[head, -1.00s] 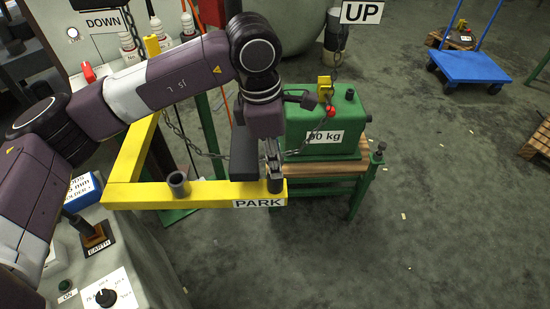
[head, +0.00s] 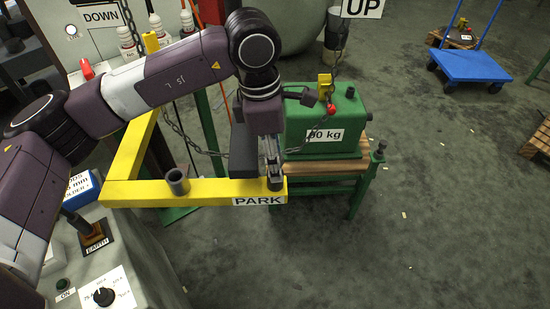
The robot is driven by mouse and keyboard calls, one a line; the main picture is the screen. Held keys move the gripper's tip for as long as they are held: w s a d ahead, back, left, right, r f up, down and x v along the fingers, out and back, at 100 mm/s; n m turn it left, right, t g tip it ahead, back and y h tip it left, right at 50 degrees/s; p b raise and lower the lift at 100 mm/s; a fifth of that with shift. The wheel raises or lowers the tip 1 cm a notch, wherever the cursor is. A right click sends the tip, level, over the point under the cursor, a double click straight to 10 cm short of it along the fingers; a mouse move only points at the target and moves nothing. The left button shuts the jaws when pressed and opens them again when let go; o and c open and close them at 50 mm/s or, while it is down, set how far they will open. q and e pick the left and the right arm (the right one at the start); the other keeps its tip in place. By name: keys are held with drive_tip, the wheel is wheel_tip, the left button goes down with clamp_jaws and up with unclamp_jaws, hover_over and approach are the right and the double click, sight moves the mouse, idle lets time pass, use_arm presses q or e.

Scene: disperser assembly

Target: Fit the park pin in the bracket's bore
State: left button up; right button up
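The yellow bracket (head: 220,191) runs across the middle of the head view. Its right end carries a PARK label (head: 258,201). A short dark collar (head: 275,184) stands at that end, just above the label. My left gripper (head: 272,169) points down directly over this collar, with its fingertips at or very near the top. The fingers look close together. I cannot clearly make out the park pin, and the bore's opening is hidden by the fingers. Another dark, open-topped tube (head: 177,182) stands farther left on the same bar. My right gripper is not in view.
A green weight (head: 323,120) sits on a wooden-topped green stand (head: 335,170) behind the bracket end. A chain (head: 197,148) hangs behind the bracket. A grey control box (head: 150,262) with a dial stands at lower left.

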use_arm(q)
wheel_tip(320, 180, up, 11)
drive_tip(key=a, duration=0.1)
drive_tip(key=shift+a+r, duration=0.15)
drive_tip(key=shift+a, duration=0.05)
idle(0.5)
